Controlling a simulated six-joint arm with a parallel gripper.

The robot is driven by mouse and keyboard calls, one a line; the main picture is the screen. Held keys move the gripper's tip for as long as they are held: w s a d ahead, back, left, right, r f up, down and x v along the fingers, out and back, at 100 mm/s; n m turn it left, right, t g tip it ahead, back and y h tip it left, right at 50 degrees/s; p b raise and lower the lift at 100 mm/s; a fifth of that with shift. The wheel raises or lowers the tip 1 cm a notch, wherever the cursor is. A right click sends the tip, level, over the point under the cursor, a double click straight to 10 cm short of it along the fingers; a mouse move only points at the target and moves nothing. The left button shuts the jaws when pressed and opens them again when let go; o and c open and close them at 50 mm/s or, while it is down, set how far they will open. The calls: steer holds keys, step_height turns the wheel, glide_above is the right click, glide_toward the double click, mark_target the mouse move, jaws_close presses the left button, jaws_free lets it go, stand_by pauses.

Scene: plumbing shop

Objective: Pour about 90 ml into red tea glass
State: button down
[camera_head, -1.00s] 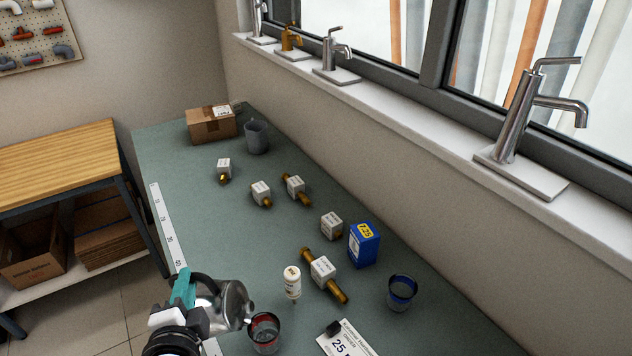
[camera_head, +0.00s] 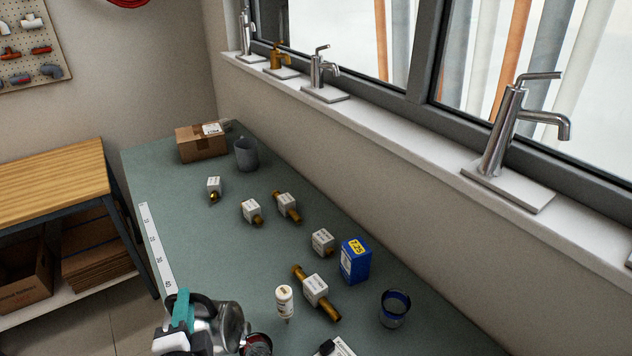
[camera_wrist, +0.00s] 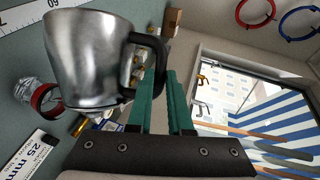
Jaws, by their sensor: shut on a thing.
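My gripper (camera_wrist: 165,105) is shut on the black handle (camera_wrist: 148,65) of a shiny metal jug (camera_wrist: 88,60); the teal fingers close on the handle in the wrist view. In the head view the jug (camera_head: 228,322) is at the bottom, tilted, its mouth side next to the red tea glass (camera_head: 257,345). The glass is clear with a red band and is partly cut off by the frame. In the wrist view the red glass (camera_wrist: 46,97) is beside the jug's lower left. I cannot see any stream or the level in the glass.
A blue-banded glass (camera_head: 394,308) stands to the right. A white bottle (camera_head: 285,302), brass fittings with white tags (camera_head: 316,290) and a blue box (camera_head: 355,261) stand close by. A ruler strip (camera_head: 157,250) runs along the left bench edge.

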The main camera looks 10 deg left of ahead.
mark_target(171, 304)
steer(key=shift+w+d+r+m, duration=0.1)
steer(key=shift+d+r+m, duration=0.05)
steer(key=shift+d, duration=0.25)
steer(key=shift+w+d+r+m, duration=0.1)
steer(key=shift+d+m, duration=0.05)
steer(key=shift+d, duration=0.2)
steer(key=shift+n+h, duration=0.4)
steer(key=shift+n, duration=0.5)
steer(key=a, duration=0.1)
steer(key=a+f, duration=0.1)
steer(key=a, duration=0.1)
steer(key=s+a+f, duration=0.1)
steer(key=shift+a, duration=0.35)
steer(key=shift+s+a+f+n+h, duration=0.1)
steer(key=shift+a+f+n+h, duration=0.55)
steer(key=shift+a+f, duration=0.3)
steer(key=shift+s+a+f+n+h, duration=0.1)
steer(key=shift+a+f+n+h, duration=0.5)
steer(key=shift+a+f, duration=0.35)
